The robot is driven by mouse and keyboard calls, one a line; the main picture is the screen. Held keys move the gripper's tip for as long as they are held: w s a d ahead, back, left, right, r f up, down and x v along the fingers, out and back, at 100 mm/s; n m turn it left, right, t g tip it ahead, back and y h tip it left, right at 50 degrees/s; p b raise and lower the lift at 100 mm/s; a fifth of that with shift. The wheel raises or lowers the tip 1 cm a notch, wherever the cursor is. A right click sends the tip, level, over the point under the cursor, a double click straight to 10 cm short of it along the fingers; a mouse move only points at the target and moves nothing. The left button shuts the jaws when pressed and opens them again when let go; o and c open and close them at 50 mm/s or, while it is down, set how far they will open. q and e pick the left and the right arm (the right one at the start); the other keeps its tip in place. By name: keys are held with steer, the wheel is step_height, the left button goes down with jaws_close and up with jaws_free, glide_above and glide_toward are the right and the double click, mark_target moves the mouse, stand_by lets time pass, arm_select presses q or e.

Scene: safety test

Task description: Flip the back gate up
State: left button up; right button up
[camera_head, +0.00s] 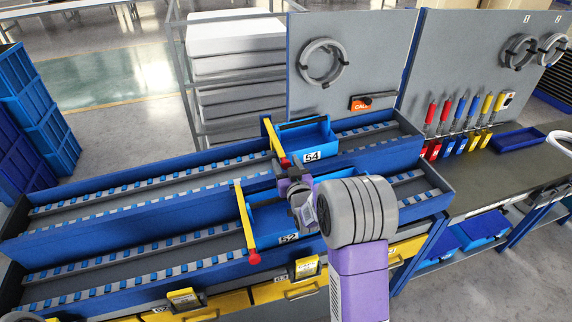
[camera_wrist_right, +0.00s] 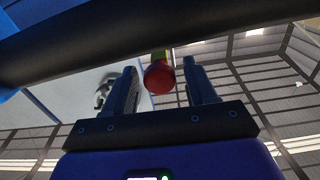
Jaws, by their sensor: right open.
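The back gate (camera_head: 273,138) is a yellow bar lying across the back conveyor lane, beside the blue bin labelled 54 (camera_head: 311,145). Its near end, with the red knob, is close to my right gripper (camera_head: 287,178) and is partly hidden in the head view. In the right wrist view, a red knob (camera_wrist_right: 159,77) shows between the two spread fingers of my right gripper (camera_wrist_right: 160,68). The fingers are open, one on each side of it; I cannot tell whether they touch it.
The front gate (camera_head: 244,214), yellow with a red knob, lies across the front lane beside bin 52 (camera_head: 289,220). Blue lane walls run close under my right arm. The left lanes are empty. Screwdrivers (camera_head: 460,112) hang at the right; blue crates (camera_head: 40,115) stand left.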

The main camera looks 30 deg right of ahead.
steer(key=shift+w, duration=0.15)
jaws_close()
stand_by(0.4)
